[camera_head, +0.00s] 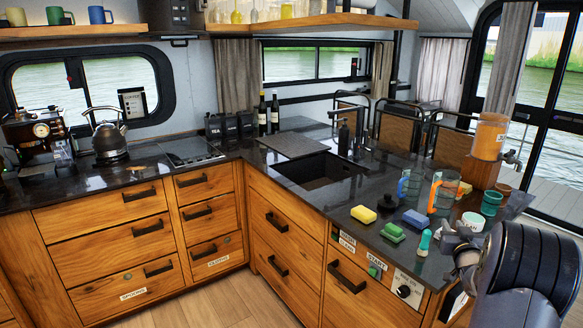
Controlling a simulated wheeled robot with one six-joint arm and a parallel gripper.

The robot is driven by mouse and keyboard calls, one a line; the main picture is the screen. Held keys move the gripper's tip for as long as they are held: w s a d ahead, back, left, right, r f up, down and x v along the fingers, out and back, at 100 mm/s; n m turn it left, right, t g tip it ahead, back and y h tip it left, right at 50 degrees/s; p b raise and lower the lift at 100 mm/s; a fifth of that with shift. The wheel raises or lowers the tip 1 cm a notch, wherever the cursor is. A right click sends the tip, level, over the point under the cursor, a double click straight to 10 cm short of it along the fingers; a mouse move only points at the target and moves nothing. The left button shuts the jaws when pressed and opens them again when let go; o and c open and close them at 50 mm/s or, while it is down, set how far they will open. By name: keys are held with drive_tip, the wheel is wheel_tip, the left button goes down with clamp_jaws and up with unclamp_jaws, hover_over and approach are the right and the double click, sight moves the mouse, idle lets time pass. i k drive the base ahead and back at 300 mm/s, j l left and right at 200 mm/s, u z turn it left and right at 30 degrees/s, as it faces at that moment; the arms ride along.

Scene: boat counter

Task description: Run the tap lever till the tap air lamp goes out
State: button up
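The sink tap (344,138) stands dark and upright behind the black sink (318,170) in the counter. Its lever is too small to make out clearly. An orange-filled dispenser (490,137) on a wooden stand has a small spout at its right side. No lamp marked as the tap air lamp can be told apart, and I cannot tell whether one is lit. My arm fills the lower right, with a grey part at its left end by the counter's front edge, well apart from the sink tap. No fingertips can be made out.
A yellow sponge (363,214), green sponges (392,232), a blue cloth or sponge (416,219), a teal bottle (424,242) and glass jugs (443,192) crowd the counter between my arm and the sink. A green START button (374,271) and black knob (404,291) are on the front.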

sight(365, 139)
drive_tip(key=i+j+u, duration=0.3)
drive_tip(key=i, duration=0.2)
drive_tip(key=i+j+u, duration=0.3)
drive_tip(key=i, duration=0.2)
drive_tip(key=i+u, duration=0.3)
drive_tip(key=i, duration=0.25)
drive_tip(key=i+z, duration=0.3)
drive_tip(key=i, duration=0.25)
drive_tip(key=i+j+z, duration=0.15)
drive_tip(key=i+z, duration=0.15)
drive_tip(key=i, duration=0.2)
drive_tip(key=i+j+z, duration=0.3)
drive_tip(key=i, duration=0.2)
drive_tip(key=i+z, duration=0.5)
drive_tip(key=z, duration=0.2)
drive_tip(key=i+z, duration=0.25)
drive_tip(key=z, duration=0.15)
